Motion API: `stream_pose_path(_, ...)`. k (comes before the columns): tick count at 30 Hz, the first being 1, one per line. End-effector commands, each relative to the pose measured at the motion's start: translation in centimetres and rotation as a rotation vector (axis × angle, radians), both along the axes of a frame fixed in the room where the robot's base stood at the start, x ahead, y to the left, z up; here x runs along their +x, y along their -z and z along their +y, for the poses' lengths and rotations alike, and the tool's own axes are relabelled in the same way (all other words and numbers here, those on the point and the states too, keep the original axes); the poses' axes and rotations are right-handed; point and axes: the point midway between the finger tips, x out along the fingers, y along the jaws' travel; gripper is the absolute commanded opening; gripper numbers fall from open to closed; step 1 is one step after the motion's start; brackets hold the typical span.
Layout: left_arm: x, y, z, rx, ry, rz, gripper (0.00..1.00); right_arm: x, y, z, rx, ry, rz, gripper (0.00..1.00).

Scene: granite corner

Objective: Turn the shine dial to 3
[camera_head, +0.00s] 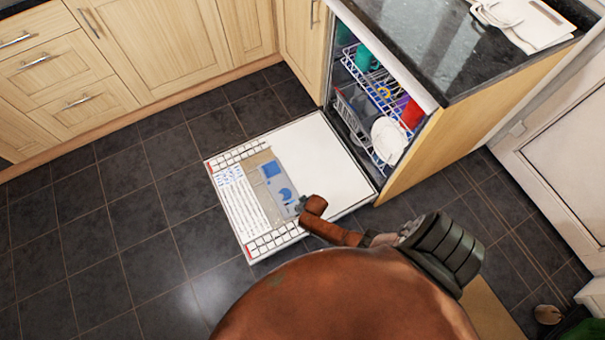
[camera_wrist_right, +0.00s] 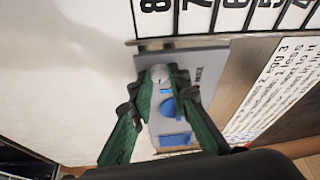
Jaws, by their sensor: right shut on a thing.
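The dishwasher door (camera_head: 330,150) lies open and flat, with its inner face up. A grey dispenser panel (camera_head: 264,170) with blue shapes is set in it. The panel also shows in the right wrist view (camera_wrist_right: 208,62). There, the small pale shine dial (camera_wrist_right: 160,74) sits at the panel's end near the number strip. My right gripper (camera_wrist_right: 161,82) has its green fingertips closed around the dial. The dial's setting is too small to read. In the head view my right gripper (camera_head: 302,205) is at the panel's near end and hides the dial. My left gripper is not in view.
A white number strip (camera_wrist_right: 215,18) and a printed text label (camera_wrist_right: 275,90) lie beside the panel. The racks (camera_head: 372,95) inside the dishwasher hold a white plate (camera_head: 388,140) and coloured items. A dark worktop (camera_head: 450,45) is above. Tiled floor (camera_head: 110,230) is clear left of the door.

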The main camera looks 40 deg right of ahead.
Motion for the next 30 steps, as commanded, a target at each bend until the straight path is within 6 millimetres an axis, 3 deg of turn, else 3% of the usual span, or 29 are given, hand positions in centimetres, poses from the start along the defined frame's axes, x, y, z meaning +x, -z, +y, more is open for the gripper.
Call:
stream_pose_path(15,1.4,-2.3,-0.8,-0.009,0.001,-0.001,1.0,-0.1,0.3,0.6,0.003,0.349,0.003,0.0)
stream_pose_path(30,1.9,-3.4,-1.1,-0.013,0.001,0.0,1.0,0.1,0.0,0.5,0.001,0.419,0.001,0.0)
